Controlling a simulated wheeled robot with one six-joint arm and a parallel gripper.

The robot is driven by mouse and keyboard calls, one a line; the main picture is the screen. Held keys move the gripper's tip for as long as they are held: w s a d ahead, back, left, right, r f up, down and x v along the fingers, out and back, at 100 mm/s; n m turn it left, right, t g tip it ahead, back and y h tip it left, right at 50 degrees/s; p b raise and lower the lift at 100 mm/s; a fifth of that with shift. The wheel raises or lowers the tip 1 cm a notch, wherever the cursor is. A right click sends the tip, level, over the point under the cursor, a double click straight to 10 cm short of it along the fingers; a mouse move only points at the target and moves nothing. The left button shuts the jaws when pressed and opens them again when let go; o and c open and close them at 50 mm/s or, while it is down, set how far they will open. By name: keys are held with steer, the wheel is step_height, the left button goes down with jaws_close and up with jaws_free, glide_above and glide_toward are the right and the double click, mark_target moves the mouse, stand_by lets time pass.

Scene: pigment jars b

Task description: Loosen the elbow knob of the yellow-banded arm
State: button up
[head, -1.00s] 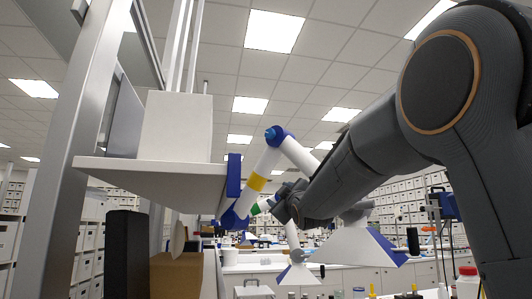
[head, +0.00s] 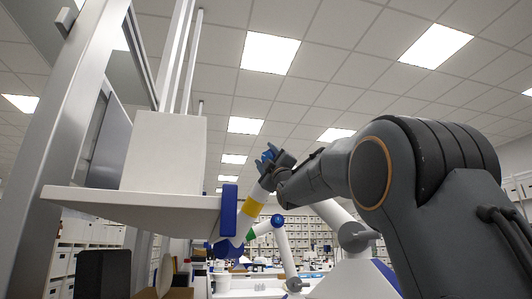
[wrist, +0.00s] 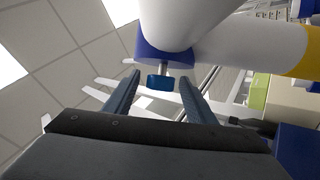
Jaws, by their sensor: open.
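The elbow knob (wrist: 160,83) is a small blue cylinder on a short metal stem below that cap. My gripper (wrist: 159,88) is open, one finger on each side of the knob, with a gap showing on both sides. In the head view my gripper (head: 273,160) is at the elbow and partly hides it.
A white shelf (head: 130,200) carrying a white box (head: 163,150) juts in from the left beside a metal post (head: 60,150). A second arm with a green band (head: 251,234) stands behind, below my arm. A white lamp shade (head: 350,280) hangs at lower right.

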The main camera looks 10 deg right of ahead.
steer(key=shift+w+r, duration=0.1)
steer(key=shift+w, duration=0.05)
steer(key=c, duration=1)
steer(key=shift+c, duration=0.2)
